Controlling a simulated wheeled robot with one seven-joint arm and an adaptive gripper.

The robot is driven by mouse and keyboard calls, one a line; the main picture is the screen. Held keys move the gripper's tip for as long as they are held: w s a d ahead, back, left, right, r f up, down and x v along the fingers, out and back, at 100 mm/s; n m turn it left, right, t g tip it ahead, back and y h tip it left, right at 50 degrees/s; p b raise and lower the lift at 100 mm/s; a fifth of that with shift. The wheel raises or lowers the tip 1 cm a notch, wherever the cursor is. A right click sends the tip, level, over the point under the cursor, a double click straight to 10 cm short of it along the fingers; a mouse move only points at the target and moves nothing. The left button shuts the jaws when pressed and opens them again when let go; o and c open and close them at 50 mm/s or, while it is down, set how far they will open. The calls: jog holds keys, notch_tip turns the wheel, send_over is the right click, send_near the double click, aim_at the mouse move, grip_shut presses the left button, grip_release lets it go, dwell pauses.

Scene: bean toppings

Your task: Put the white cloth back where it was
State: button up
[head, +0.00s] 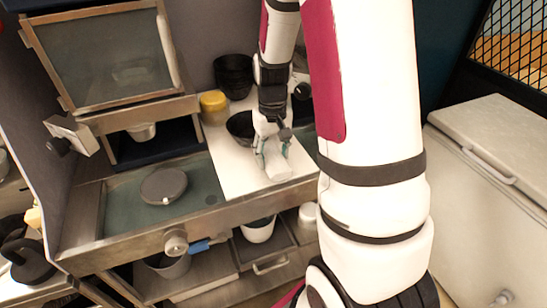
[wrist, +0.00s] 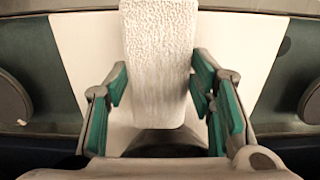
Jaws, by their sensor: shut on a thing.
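The white cloth (head: 278,170) is a thick, textured white strip at the front part of the white board (head: 228,166). My gripper (head: 273,150) is over the board, pointing down at the cloth. In the wrist view the cloth (wrist: 160,62) runs lengthwise between the green-padded fingers of my gripper (wrist: 160,90), which are shut on it. The white board (wrist: 82,45) shows behind the cloth there. Whether the cloth touches the board cannot be told.
A grey round lid (head: 163,186) lies left of the board. A yellow-topped jar (head: 214,104), a black bowl (head: 239,126) and stacked black bowls (head: 233,76) stand behind. A white container (head: 259,231) is on the shelf below. A pale chest (head: 497,140) stands right.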

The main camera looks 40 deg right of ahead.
aim_at(272, 156)
jog(key=shift+f, duration=0.8)
jog(key=shift+f, duration=0.1)
jog(key=o, duration=1.2)
notch_tip(272, 156, up, 12)
jog(key=b, duration=0.1)
jog(key=s+a+r+n+t, duration=0.1)
jog(key=s+a+r+t, duration=0.1)
jog(key=s+a+r, duration=0.2)
jog(key=s+a+r+n+t, duration=0.1)
jog(key=s+a+r, duration=0.3)
jog(key=s+a, duration=0.1)
jog(key=s+a+r+n+t, duration=0.1)
jog(key=s+a+r+t, duration=0.1)
jog(key=s+a+r, duration=0.2)
jog(key=shift+s+a+t, duration=0.15)
jog(key=shift+s+a, duration=0.2)
jog(key=shift+a, duration=0.45)
jog(key=shift+s+a+t, duration=0.15)
jog(key=shift+s+a, duration=0.2)
jog(key=shift+a, duration=0.4)
